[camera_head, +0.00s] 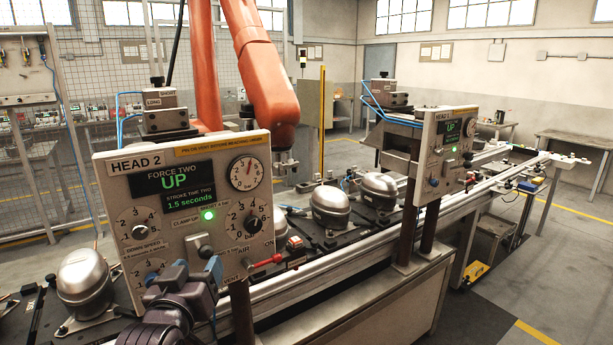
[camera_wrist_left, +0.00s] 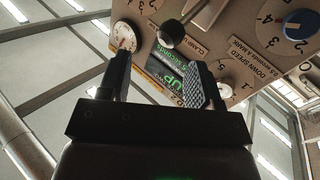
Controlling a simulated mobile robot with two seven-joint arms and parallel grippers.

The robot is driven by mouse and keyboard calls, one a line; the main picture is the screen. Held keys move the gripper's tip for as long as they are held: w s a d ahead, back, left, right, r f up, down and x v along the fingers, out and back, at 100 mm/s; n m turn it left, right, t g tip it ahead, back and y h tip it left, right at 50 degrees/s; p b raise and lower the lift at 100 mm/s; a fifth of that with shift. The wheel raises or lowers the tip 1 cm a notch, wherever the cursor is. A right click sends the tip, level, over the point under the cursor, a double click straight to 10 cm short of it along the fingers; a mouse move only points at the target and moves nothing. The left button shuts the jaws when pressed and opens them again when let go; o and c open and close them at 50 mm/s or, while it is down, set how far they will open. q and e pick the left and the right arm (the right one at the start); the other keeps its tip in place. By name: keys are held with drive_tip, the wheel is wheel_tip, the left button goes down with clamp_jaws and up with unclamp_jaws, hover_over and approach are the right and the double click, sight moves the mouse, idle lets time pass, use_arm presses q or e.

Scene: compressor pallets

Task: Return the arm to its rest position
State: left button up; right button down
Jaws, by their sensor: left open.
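My left gripper (camera_head: 196,272) is at the lower left of the head view, in front of the lower part of the HEAD 2 control panel (camera_head: 110,205). It hides part of the panel's lower edge. In the left wrist view my gripper (camera_wrist_left: 157,75) has its two fingers apart, with nothing held between them. The clamp lever (camera_head: 205,250) is just above the gripper, and its dark knob (camera_wrist_left: 172,34) shows beyond the fingertips in the wrist view. I cannot tell whether a finger touches the panel. My right gripper is out of view.
The panel display (camera_head: 180,185) reads UP and its green lamp (camera_head: 208,215) is lit. Silver compressors (camera_head: 85,277) (camera_head: 330,205) stand along the line behind. A second panel (camera_head: 447,150) is to the right, and an orange robot arm (camera_head: 262,75) is behind. Grey floor (camera_head: 560,260) is open at right.

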use_arm(q)
drive_tip(key=s+a+f+m+g, duration=0.1)
drive_tip(key=s+a+f+m, duration=0.15)
drive_tip(key=f, duration=1.25)
drive_tip(key=s+a+f+g+b, duration=0.1)
drive_tip(key=s+a+f+g, duration=0.1)
drive_tip(key=s+f, duration=0.8)
drive_tip(key=s+a+f+g, duration=0.3)
drive_tip(key=s+a+f, duration=0.1)
drive_tip(key=s+f, duration=0.5)
wheel_tip(320, 180, down, 2)
drive_tip(key=shift+s+f+y+b, duration=0.2)
drive_tip(key=shift+s+y+b, duration=0.15)
drive_tip(key=shift+s+y, duration=0.05)
drive_tip(key=shift+a, duration=0.1)
